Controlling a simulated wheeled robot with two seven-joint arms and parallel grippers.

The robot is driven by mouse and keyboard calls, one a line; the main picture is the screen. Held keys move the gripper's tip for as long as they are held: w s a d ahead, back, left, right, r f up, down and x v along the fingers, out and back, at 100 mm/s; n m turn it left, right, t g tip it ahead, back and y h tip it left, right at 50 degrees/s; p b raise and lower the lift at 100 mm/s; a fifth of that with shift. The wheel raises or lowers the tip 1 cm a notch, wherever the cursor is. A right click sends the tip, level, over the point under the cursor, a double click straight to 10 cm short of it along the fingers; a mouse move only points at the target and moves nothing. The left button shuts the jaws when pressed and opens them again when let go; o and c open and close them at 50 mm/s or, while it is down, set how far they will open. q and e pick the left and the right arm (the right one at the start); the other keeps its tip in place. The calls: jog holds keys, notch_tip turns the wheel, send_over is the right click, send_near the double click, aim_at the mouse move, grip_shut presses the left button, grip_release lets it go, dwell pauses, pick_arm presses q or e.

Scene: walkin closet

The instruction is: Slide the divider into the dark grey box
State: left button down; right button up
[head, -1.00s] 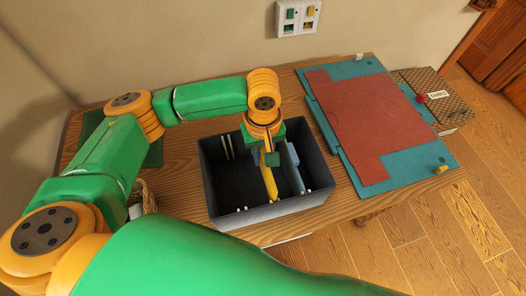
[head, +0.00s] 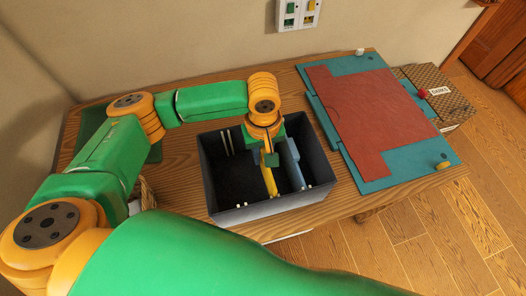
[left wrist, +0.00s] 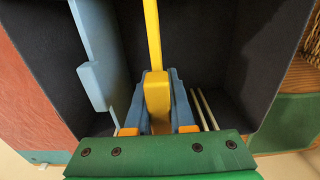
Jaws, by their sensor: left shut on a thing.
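The dark grey box (head: 213,185) stands open on the wooden table in the head view. My left gripper (head: 270,158) reaches down into it, shut on a yellow divider (head: 268,182). In the left wrist view the yellow divider (left wrist: 154,40) runs between the blue fingers (left wrist: 155,98) and away along the box. A light-blue divider (head: 292,165) stands in the box to the right of the yellow one; it also shows in the left wrist view (left wrist: 95,80). The gripper hides the yellow divider's far end, so I cannot tell whether it sits in rails. My right gripper is not in view.
Pale rails (head: 229,142) line the box walls in pairs. A teal board with a red sheet (head: 355,115) lies right of the box. A patterned box (head: 440,97) is beyond it. A wicker basket (head: 148,192) is partly hidden behind my left arm. A switch plate (head: 298,13) is on the wall.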

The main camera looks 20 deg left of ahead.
pick_arm(q)
jog(key=shift+f+b, duration=0.5)
jog(key=shift+f, duration=1.2)
jog(key=shift+f+p, duration=0.15)
jog(key=shift+p, duration=0.15)
jog(key=shift+f, duration=0.2)
jog(key=c, duration=0.7)
grip_release()
